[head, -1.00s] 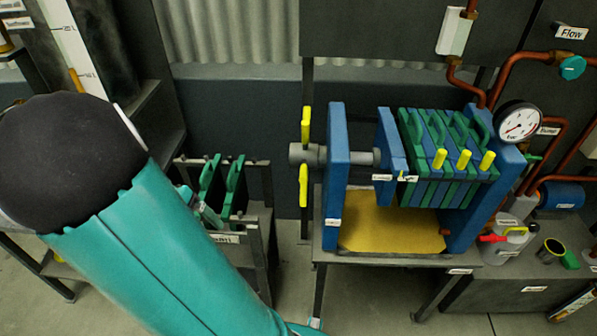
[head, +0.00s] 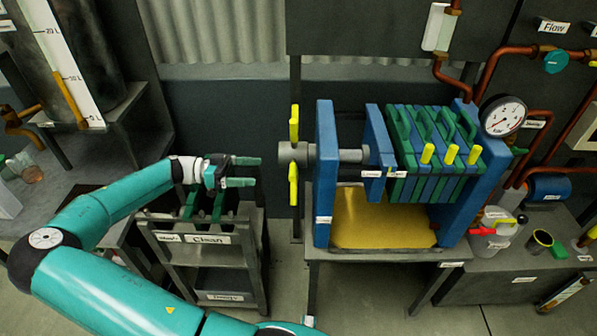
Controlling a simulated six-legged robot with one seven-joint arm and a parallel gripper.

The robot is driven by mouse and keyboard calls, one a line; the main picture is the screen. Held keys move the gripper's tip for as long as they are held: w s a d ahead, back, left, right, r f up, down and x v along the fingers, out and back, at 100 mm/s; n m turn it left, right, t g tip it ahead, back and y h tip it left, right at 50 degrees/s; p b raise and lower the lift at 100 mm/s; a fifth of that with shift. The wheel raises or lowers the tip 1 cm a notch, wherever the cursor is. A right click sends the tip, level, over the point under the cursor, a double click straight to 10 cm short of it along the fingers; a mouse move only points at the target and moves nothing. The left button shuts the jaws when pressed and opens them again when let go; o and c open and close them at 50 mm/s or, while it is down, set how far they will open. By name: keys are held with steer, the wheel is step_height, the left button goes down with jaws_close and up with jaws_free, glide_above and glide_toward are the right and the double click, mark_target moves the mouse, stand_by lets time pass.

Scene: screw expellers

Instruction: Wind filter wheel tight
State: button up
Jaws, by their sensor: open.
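The filter wheel is the grey hub with yellow handles (head: 293,170) at the left end of the blue filter press (head: 325,185) in the head view. One yellow handle points up and one points down. A grey screw shaft (head: 350,156) runs from the hub through the blue end plate to a second blue plate, which stands against the green and blue filter plates (head: 430,150). My gripper (head: 246,171) is open and empty, just left of the wheel, its two green fingers pointing right toward it. The fingers look apart from the handles, though depth is hard to judge.
A rack labelled Clean (head: 208,239) holds green plates below my gripper. A yellow tray (head: 385,222) lies under the press plates. A pressure gauge (head: 503,116) and copper pipes are at the right. Open floor lies in front of the press.

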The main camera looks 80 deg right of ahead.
mark_target(293, 155)
steer(key=x, duration=1.3)
steer(key=shift+s, duration=0.3)
steer(key=c, duration=1.4)
steer(key=shift+f, duration=0.1)
